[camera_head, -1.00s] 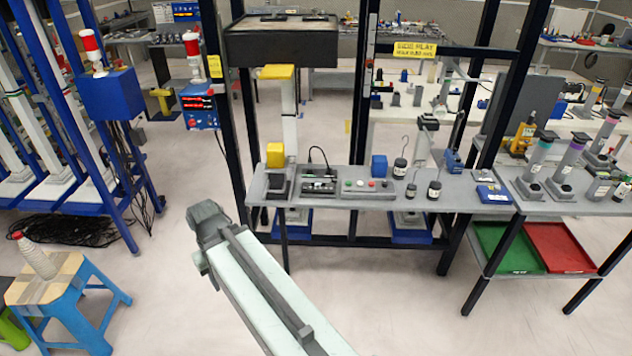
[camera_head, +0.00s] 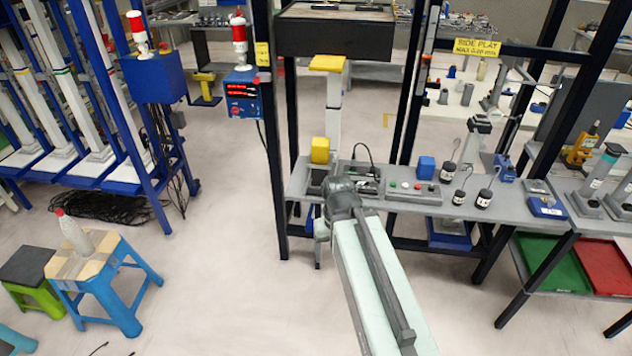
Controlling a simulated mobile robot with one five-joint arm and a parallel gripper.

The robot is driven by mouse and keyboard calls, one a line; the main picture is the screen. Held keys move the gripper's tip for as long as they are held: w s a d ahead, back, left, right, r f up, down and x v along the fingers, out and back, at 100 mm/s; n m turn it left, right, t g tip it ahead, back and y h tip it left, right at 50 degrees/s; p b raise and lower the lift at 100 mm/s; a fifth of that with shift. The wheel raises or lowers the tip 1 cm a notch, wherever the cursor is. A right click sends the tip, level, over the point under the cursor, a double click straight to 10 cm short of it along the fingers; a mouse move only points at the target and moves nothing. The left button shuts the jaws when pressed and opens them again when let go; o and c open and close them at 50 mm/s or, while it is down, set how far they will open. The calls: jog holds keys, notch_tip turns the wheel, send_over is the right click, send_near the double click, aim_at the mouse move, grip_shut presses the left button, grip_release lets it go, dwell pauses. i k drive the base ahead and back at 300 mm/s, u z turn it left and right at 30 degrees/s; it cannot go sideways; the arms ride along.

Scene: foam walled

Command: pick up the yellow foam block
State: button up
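The yellow foam block (camera_head: 320,150) stands upright near the left end of the grey bench (camera_head: 300,183), above a dark item. My gripper (camera_head: 321,235) hangs below the wrist, in front of the bench and apart from the block. Its fingers are too small and hidden to show whether they are open.
A control box (camera_head: 362,180), a blue block (camera_head: 426,168) and black weights (camera_head: 485,198) stand right of the yellow block. A dark frame post (camera_head: 272,130) rises at the bench's left end. A stool with a bottle (camera_head: 76,235) stands at left. The floor between is clear.

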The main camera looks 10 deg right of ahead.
aim_at(320, 145)
jog(key=u, duration=4.25)
jog(key=k, duration=1.85)
jog(key=z, duration=0.8)
